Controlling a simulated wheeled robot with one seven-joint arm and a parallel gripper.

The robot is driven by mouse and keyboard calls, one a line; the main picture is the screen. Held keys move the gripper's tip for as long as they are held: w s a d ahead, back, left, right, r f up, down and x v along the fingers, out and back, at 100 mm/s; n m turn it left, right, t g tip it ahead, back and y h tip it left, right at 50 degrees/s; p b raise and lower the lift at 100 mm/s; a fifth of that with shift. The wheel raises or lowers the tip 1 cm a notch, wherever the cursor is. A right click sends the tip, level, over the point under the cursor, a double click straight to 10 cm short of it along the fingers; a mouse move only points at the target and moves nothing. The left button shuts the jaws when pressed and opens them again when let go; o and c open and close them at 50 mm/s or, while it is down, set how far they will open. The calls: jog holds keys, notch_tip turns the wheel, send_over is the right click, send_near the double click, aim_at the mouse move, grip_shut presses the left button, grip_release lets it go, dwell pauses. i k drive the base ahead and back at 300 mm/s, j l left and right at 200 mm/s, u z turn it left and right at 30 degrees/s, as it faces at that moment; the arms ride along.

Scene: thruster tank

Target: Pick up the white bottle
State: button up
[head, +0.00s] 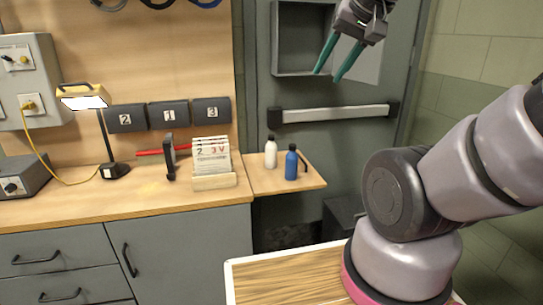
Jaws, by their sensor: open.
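The white bottle (271,152) stands upright on a small wooden side shelf (256,186), near its back edge. It has a dark cap. My gripper (328,74) is at the upper right of the head view, with green fingers pointing down and to the left. It is open and empty, and appears above and to the right of the white bottle, well apart from it.
A blue bottle (291,163) stands close to the right of the white one. A card holder (213,176) and a yellow lamp (84,97) stand on the workbench (130,195). A door with a push bar (330,113) is behind the shelf.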

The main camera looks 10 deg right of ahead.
aim_at(270, 148)
jog(key=i+j+z, duration=0.1)
jog(key=i+j, duration=0.25)
jog(key=j, duration=0.25)
jog(key=i+j+z, duration=0.15)
jog(key=j, duration=0.2)
jog(key=i+j, duration=0.2)
jog(key=i+j+z, duration=0.05)
jog(key=j, duration=0.05)
